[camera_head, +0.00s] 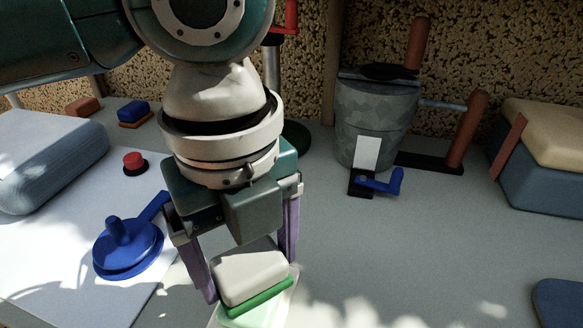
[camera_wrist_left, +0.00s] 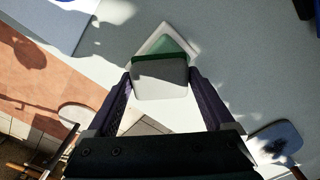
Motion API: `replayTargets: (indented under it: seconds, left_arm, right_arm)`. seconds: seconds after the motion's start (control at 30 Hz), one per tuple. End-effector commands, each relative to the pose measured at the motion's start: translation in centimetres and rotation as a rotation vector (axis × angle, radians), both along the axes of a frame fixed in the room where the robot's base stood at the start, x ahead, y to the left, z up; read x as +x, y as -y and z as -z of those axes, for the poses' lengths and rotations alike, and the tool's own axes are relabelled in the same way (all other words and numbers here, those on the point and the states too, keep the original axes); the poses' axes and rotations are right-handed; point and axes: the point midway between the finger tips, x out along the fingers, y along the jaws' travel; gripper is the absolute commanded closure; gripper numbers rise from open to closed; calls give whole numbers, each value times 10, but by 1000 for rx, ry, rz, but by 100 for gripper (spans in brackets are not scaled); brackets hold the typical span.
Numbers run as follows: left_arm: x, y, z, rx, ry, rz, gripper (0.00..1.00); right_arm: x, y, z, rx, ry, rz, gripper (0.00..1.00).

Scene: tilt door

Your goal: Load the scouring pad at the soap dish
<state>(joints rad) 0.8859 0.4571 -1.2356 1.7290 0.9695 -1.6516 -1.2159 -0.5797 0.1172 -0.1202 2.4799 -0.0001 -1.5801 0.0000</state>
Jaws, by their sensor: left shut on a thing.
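The scouring pad (camera_head: 248,273) is a rounded white block with a green layer on its underside. It also shows in the left wrist view (camera_wrist_left: 160,82). My left gripper (camera_head: 250,280) is shut on it, a purple finger at each side, and points down near the front edge of the picture. The soap dish (camera_head: 262,314) appears as a pale white-green piece just under the pad, partly cut off by the picture edge. Its pale corner shows beyond the pad in the wrist view (camera_wrist_left: 166,37). Whether pad and dish touch, I cannot tell. My right gripper is not in view.
A blue crank disc (camera_head: 128,250) and a red button (camera_head: 134,161) are at left, near a large grey-blue rounded block (camera_head: 45,160). A grey bucket (camera_head: 372,120) and a small blue lever (camera_head: 381,182) stand behind right. The grey tabletop at right is mostly clear.

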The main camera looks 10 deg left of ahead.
Motion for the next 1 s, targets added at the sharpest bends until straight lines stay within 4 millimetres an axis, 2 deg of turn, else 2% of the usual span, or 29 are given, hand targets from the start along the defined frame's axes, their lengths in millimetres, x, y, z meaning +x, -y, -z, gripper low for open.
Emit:
replayTargets:
  seconds: [1.0]
  left_arm:
    - [0, 0, 10, 0, 0, 0, 58]
  right_arm:
    - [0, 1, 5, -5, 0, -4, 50]
